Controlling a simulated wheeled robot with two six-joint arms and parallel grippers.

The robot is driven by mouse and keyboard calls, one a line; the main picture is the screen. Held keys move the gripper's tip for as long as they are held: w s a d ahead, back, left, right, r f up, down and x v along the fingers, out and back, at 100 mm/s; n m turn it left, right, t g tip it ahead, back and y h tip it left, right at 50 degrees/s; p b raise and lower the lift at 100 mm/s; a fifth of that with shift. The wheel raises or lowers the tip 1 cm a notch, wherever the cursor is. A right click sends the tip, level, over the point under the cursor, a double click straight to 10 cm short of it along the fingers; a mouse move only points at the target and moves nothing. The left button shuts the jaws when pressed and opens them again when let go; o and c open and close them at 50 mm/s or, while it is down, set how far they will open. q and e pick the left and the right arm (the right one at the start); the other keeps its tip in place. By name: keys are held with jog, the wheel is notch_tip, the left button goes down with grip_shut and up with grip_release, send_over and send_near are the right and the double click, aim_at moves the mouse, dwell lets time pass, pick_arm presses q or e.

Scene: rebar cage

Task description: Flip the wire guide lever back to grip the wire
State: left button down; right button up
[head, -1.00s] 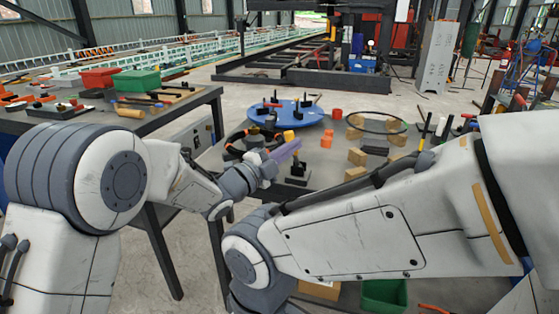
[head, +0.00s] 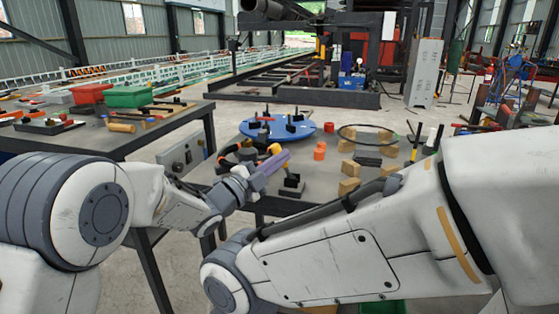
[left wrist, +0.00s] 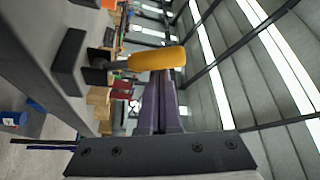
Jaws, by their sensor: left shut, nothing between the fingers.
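The wire guide lever has a yellow-orange grip (head: 274,148) on the work table; in the left wrist view its yellow handle (left wrist: 150,57) runs across the top of my fingers, joined by a grey stem to a black base (left wrist: 70,62). My left gripper (head: 278,160) has purple fingers that are shut with nothing between them. In the left wrist view its fingertips (left wrist: 166,78) end at the handle's edge; I cannot tell whether they touch it. A dark block (head: 291,185) stands just beside the fingers. I cannot make out the wire. My right gripper is not in view.
A side table (head: 170,137) with red and green bins stands left. My right arm crosses the foreground.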

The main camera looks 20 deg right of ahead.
pick_arm(q)
jog(key=s+d+r, duration=0.2)
jog(key=s+d, duration=0.1)
jog(key=v, duration=1)
jog(key=shift+a+f, duration=0.3)
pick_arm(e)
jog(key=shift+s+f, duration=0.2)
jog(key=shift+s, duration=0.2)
pick_arm(q)
jog(key=shift+w, duration=0.1)
